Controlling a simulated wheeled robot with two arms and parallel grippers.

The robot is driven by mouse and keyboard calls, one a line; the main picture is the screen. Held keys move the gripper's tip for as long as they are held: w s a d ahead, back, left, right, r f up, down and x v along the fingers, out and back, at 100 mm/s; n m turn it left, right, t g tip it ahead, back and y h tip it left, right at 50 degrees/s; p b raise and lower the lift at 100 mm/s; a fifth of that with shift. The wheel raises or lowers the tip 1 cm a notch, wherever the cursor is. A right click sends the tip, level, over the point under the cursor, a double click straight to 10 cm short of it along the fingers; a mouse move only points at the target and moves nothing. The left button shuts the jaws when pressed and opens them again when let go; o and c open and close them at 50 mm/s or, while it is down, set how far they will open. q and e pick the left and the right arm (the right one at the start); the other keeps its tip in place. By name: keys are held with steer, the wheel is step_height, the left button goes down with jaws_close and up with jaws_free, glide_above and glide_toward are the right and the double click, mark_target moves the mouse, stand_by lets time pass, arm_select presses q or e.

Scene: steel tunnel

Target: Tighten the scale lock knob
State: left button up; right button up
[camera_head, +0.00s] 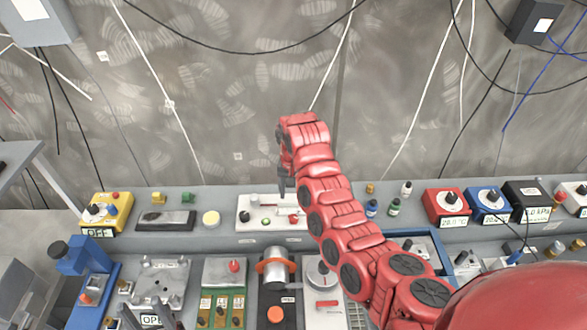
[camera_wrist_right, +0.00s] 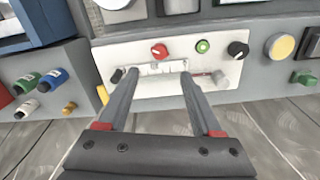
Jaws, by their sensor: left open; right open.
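A white panel (camera_head: 247,205) stands on the grey bench in the head view, partly hidden behind my right arm. In the right wrist view the panel (camera_wrist_right: 210,57) carries a red knob (camera_wrist_right: 159,50), a green button (camera_wrist_right: 203,46), a black knob (camera_wrist_right: 238,49), a pale knob (camera_wrist_right: 222,78) and a small dark knob (camera_wrist_right: 117,75). A scale strip (camera_wrist_right: 155,68) runs across its middle. I cannot tell which knob is the scale lock. My right gripper (camera_wrist_right: 159,73) is open and empty, its fingertips over the two ends of the strip. It also shows in the head view (camera_head: 287,183).
A yellow box (camera_head: 107,211) stands at the left, with a yellow disc (camera_head: 211,218) nearer the panel. Small bottles (camera_head: 393,207) and red (camera_head: 447,207) and blue (camera_head: 489,205) boxes stand to the right. Several fixtures crowd the front bench. Cables hang along the wall.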

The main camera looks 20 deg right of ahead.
step_height(320, 180, up, 7)
stand_by(0.3)
stand_by(0.4)
steer(key=shift+f, duration=0.15)
